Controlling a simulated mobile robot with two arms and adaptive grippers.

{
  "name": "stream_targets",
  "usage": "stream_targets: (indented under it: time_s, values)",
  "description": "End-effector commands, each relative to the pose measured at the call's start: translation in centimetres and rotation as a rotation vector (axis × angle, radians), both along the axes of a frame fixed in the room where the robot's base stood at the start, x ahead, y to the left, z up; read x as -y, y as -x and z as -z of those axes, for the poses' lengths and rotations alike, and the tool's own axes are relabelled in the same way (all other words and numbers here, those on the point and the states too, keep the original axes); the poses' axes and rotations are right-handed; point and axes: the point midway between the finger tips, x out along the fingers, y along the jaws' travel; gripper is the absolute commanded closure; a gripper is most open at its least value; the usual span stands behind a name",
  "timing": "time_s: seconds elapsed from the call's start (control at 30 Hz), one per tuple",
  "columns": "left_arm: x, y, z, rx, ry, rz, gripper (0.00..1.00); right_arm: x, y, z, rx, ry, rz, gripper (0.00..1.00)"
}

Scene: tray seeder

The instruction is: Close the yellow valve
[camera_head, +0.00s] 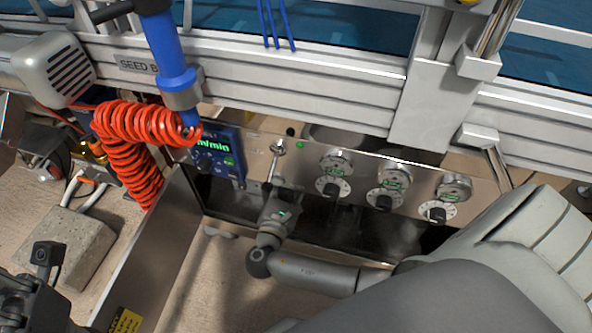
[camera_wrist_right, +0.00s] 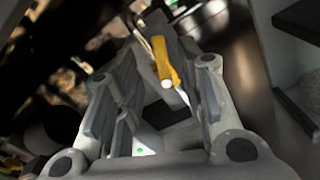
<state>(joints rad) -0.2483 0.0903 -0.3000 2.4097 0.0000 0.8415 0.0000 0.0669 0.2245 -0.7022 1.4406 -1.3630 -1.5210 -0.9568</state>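The yellow valve handle (camera_wrist_right: 162,60) shows in the right wrist view as a short yellow bar at the far end of my right gripper (camera_wrist_right: 165,85). It lies between the two spread fingers, with a gap visible on the left; I cannot tell whether the right finger touches it. In the head view my right gripper (camera_head: 275,208) is at the lower front of the steel control panel (camera_head: 312,182), below a small lever with a round knob (camera_head: 278,147). The yellow handle is not distinguishable there. My left gripper (camera_head: 35,300) is partly cut off at the lower left.
The panel carries a blue display (camera_head: 215,155) and several black dials (camera_head: 333,187). A coiled orange hose (camera_head: 130,135) hangs left of it. A metal side plate (camera_head: 160,250) and a concrete block (camera_head: 70,245) stand left of my right forearm.

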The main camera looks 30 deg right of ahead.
Motion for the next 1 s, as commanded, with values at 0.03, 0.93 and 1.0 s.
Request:
stream_targets:
  time_s: [0.03,0.93,1.0]
  values:
    - [0.0,0.0,0.1,0.015,0.0,0.0,1.0,0.8,-0.7,0.2,0.004,0.002,0.002,0.64]
    - [0.2,-0.2,-0.7,0.05,-0.005,-0.002,1.0,3.4,-2.9,0.0,-0.001,-0.002,0.0,1.0]
    - [0.2,-0.2,-0.7,0.05,-0.005,-0.002,1.0,3.4,-2.9,0.0,-0.001,-0.002,0.0,1.0]
